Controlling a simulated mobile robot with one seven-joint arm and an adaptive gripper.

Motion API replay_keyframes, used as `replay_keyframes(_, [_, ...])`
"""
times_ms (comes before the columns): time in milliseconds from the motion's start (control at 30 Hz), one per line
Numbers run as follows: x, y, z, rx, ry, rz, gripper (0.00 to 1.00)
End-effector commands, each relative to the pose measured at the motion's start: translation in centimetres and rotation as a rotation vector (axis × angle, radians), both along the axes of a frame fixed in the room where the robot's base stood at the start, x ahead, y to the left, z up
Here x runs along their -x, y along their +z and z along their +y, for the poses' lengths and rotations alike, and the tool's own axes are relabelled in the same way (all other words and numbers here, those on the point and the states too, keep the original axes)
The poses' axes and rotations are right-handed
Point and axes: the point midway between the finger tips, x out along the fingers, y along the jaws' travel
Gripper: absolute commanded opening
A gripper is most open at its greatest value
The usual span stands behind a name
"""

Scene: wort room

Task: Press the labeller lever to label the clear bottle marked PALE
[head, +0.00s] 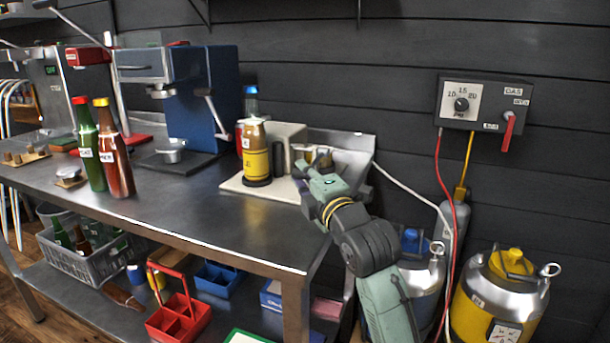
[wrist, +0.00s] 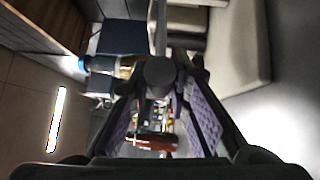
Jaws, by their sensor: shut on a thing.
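The cream labeller (head: 289,136) stands on a pale base plate at the back right of the bench. A clear bottle with amber content and a yellow band (head: 256,165) stands upright on the plate, left of the labeller body; I cannot read its marking. My gripper (head: 319,170) is at the labeller's right side, hiding most of the lever in the head view. In the wrist view my gripper (wrist: 160,78) is shut on the lever's dark round knob (wrist: 159,71), with the lever rod (wrist: 160,30) running away from it.
Green (head: 89,150) and brown (head: 113,155) bottles stand at the bench's left, near the blue machine (head: 185,92). The front middle of the bench (head: 190,205) is clear. Kegs (head: 500,295) stand at right.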

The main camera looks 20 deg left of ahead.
Motion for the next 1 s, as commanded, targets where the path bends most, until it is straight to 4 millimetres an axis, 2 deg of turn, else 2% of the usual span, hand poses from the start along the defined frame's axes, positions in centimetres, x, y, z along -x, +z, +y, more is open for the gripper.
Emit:
replay_keyframes(567, [0.0,0.3,0.0,-0.002,0.0,0.008,0.0])
replay_keyframes(767, [0.1,1.6,0.0,-0.003,0.0,0.073,0.0])
replay_keyframes(1000, [-0.1,4.0,0.0,-0.008,0.0,0.241,0.0])
